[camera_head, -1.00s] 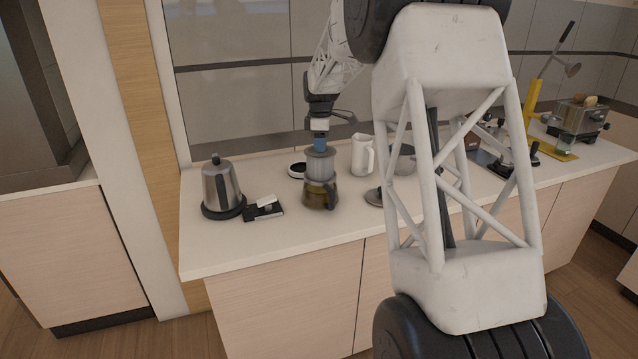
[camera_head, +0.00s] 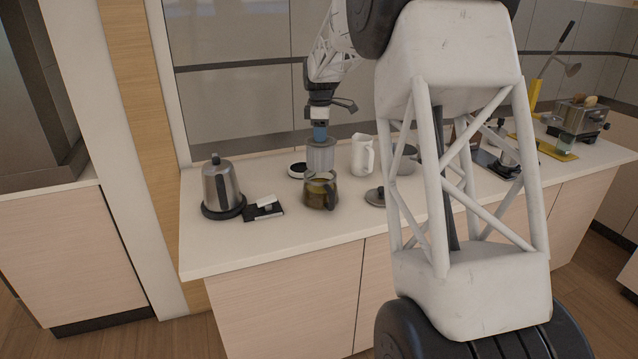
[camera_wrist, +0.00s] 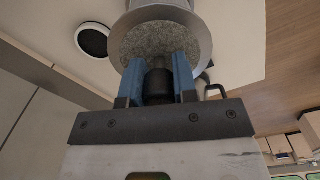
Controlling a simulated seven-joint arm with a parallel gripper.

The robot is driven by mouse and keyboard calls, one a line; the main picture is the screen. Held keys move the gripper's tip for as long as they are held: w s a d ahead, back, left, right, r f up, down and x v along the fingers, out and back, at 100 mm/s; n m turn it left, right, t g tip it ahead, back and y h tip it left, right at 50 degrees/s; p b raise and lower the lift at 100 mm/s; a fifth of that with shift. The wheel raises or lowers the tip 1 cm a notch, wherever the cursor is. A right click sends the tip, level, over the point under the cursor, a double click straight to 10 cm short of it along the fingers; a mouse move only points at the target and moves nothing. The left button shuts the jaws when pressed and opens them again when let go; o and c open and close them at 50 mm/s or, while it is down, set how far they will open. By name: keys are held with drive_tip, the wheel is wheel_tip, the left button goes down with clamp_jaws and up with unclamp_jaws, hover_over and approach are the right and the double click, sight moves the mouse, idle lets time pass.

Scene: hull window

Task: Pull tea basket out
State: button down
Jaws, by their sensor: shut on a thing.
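My gripper (camera_head: 320,133) has blue fingers and points down over the counter. In the wrist view its fingers (camera_wrist: 157,62) are shut on the dark knob of the tea basket (camera_wrist: 160,35), whose round top is speckled grey. In the head view the tea basket (camera_head: 321,156) is a pale grey cylinder hanging upright below the fingers. The glass teapot (camera_head: 319,193) with brown-yellow tea stands on the counter. The basket's lower end shows just above or behind the pot's rim, and the pot's opening looks clear of it.
A steel kettle (camera_head: 222,187) and a small black-and-white item (camera_head: 264,208) stand left. A white jug (camera_head: 362,155) stands right, with a round lid (camera_head: 376,196) on the counter (camera_head: 280,240). My own arm link covers part of the right. The front counter strip is free.

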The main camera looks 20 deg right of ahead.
drive_tip(key=shift+r, duration=0.35)
idle(0.4)
